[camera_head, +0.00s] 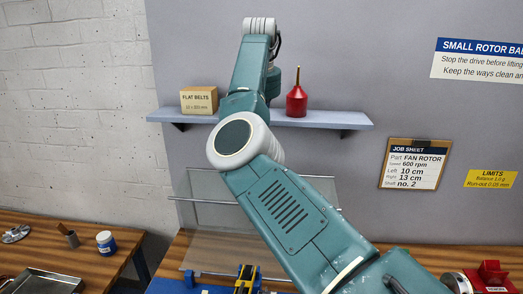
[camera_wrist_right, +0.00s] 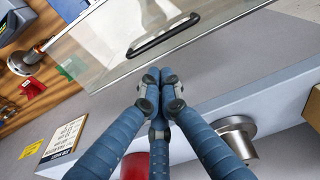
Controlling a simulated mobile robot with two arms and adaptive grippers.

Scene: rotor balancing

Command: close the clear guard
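The clear guard (camera_head: 215,225) is a see-through panel with thin metal edge rods. In the head view it stands raised in front of the grey wall board, partly hidden behind my right arm. In the right wrist view the guard (camera_wrist_right: 105,45) shows a black bar handle (camera_wrist_right: 163,35). My right gripper (camera_wrist_right: 160,84) has its blue fingers drawn together at the tips, with nothing seen between them. In that picture the tips are below the handle and look apart from it. The head view does not show the right gripper. My left gripper is in neither view.
A shelf (camera_head: 345,119) holds a flat belts box (camera_head: 199,101) and a red oil can (camera_head: 297,101); the wrist view shows its edge near my fingers. Blue and yellow machine parts (camera_head: 247,275) sit below the guard. A job sheet (camera_head: 414,164) hangs at right.

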